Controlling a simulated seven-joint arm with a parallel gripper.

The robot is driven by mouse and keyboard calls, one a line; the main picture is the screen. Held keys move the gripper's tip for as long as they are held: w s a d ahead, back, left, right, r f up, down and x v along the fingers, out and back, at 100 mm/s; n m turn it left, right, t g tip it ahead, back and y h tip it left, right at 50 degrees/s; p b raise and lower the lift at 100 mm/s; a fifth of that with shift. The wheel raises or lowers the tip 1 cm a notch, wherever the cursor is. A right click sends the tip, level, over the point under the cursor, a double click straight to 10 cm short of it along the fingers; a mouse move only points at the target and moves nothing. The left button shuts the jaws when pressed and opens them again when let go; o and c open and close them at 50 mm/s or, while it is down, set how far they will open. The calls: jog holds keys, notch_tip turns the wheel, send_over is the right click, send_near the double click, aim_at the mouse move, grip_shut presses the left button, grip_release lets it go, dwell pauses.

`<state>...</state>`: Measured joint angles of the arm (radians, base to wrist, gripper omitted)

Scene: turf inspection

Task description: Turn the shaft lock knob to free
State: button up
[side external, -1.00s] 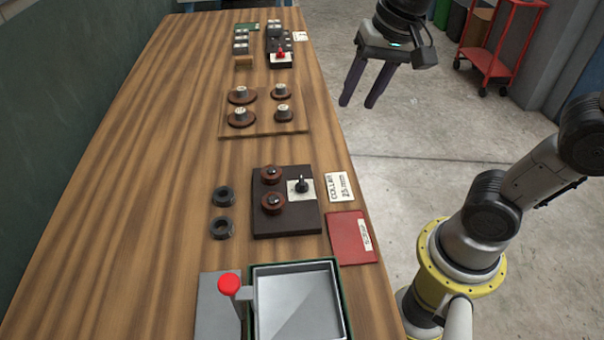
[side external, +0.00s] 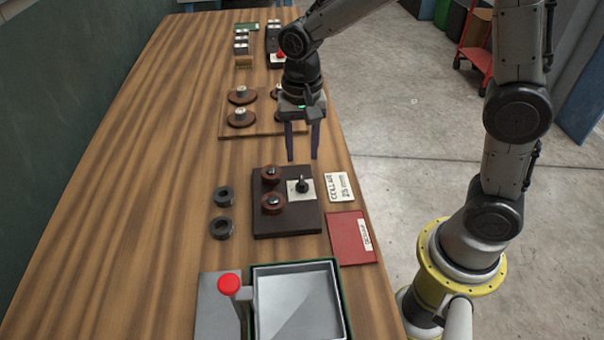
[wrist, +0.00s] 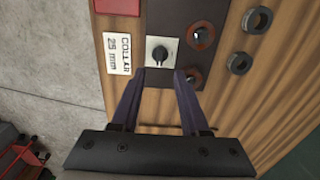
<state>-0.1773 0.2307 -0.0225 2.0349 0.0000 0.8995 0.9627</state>
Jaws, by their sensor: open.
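The shaft lock knob is most likely the small black knob (side external: 302,185) on a white plate at the right side of a dark block (side external: 285,222). It also shows in the wrist view (wrist: 160,54), just beyond my fingertips. Two brown round pieces (side external: 271,203) with dark centres stand on the same block. My gripper (side external: 302,159) is open and empty, fingers pointing down, above the table just behind the knob. In the wrist view the fingertips (wrist: 172,72) lie on either side below the knob's plate, apart from the knob. The plate's markings are too small to read.
A label reading "COLLAR 25 mm" (side external: 340,187) and a red card (side external: 352,239) lie to the right. Two black rings (side external: 222,211) lie left. A board with round pieces (side external: 235,131) stands behind.

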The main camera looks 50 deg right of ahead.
aim_at(302, 180)
notch_tip(302, 180, down, 8)
jog(key=shift+r, duration=0.15)
dwell(0.3)
grip_shut()
